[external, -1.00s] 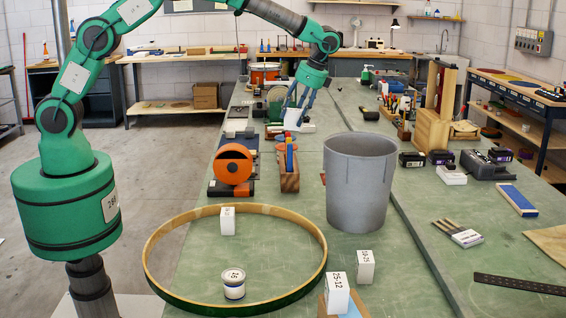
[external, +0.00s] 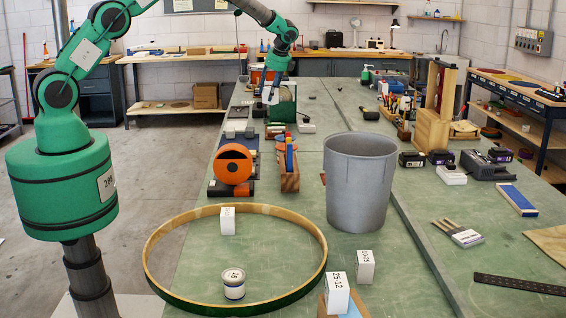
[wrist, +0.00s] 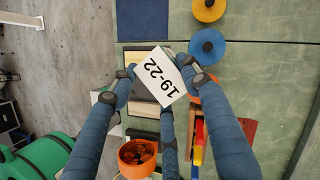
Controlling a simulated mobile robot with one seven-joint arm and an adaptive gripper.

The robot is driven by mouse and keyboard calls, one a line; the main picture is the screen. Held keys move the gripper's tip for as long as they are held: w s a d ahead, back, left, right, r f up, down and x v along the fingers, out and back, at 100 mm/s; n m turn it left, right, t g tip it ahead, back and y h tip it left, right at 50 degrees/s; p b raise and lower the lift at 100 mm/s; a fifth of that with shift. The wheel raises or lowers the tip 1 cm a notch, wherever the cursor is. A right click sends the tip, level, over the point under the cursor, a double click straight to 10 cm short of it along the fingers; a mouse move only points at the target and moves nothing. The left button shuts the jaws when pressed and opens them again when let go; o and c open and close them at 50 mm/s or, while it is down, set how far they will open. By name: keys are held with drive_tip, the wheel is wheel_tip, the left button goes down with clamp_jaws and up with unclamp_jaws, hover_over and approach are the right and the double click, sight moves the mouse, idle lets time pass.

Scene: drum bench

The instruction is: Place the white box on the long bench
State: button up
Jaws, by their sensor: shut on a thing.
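A white box marked 19-22 (wrist: 160,77) is held between the blue fingers of my gripper (wrist: 158,90) in the wrist view. In the external view my gripper (external: 272,87) is far back, over the left side of the long green bench (external: 410,275). The held white box (external: 269,97) shows small and partly hidden there. It appears to be above the bench, not resting on it. Other white boxes stand on the bench: one inside the wooden hoop (external: 227,221), one marked 25-12 (external: 337,293) on a wooden block, and one beside it (external: 366,267).
A large grey bin (external: 358,185) stands mid-bench. The hoop (external: 318,236) holds a small tin (external: 233,285). An orange tape roll (external: 232,165) and a wooden tool tray (external: 289,175) sit nearer than the gripper.

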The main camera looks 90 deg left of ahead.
drive_tip(key=s+a+m+t+p, duration=0.1)
drive_tip(key=s+a+m+p, duration=0.1)
drive_tip(key=s+a, duration=0.55)
drive_tip(key=s+a+m+p, duration=0.2)
drive_tip(key=s+a, duration=0.3)
drive_tip(key=a, duration=0.6)
wheel_tip(320, 180, down, 17)
drive_tip(key=shift+a+f+y, duration=0.15)
drive_tip(key=shift+f+y, duration=0.05)
drive_tip(key=shift+y, duration=0.2)
drive_tip(key=shift+f, duration=0.2)
drive_tip(key=shift+f+b, duration=1.45)
drive_tip(key=shift+f, duration=1.75)
drive_tip(key=shift+f, duration=0.4)
drive_tip(key=o, duration=1.4)
